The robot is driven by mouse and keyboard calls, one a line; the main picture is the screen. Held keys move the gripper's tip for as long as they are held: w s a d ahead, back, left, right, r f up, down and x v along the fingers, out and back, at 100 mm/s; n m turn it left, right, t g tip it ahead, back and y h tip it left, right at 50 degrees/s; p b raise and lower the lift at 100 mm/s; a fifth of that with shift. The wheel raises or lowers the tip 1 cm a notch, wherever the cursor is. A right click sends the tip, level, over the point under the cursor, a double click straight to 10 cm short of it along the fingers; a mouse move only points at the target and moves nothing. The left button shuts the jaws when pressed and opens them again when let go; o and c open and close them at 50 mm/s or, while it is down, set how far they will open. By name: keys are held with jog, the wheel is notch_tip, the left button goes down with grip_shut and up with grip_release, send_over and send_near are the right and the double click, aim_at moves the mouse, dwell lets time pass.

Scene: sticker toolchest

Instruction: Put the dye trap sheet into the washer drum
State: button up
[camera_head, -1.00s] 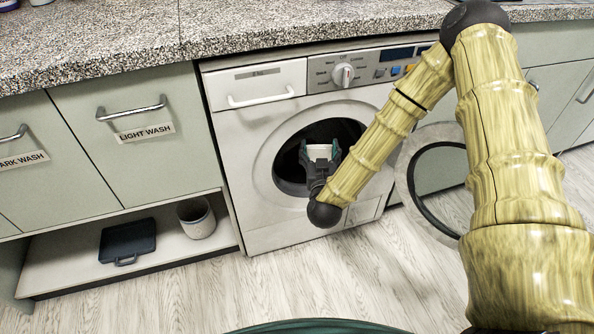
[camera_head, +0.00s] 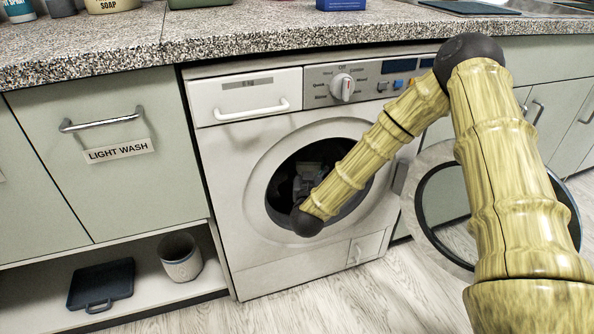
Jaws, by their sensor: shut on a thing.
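The washer (camera_head: 240,160) stands under the counter with its round door (camera_head: 428,235) swung open to the right. Its drum opening (camera_head: 345,212) is dark inside. My gripper (camera_head: 311,173) reaches through the opening, with its fingers in the shadow of the drum. It is shut on the dye trap sheet, which is too dark to make out clearly here. My forearm crosses in front of the right part of the opening and hides some of the drum.
A light wash drawer (camera_head: 115,160) is left of the washer, with a grey cup (camera_head: 181,258) and a dark tray (camera_head: 101,284) on the shelf below. The granite counter (camera_head: 250,40) overhangs the washer. A blue box (camera_head: 340,4) stands on it.

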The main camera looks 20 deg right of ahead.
jog(key=w+a+f+b, duration=0.1)
jog(key=w+f+b, duration=0.3)
jog(key=w, duration=0.5)
jog(key=shift+w+f+b, duration=0.2)
jog(key=shift+w+b, duration=0.05)
jog(key=shift+b, duration=1)
jog(key=shift+f, duration=0.35)
jog(key=o, duration=0.7)
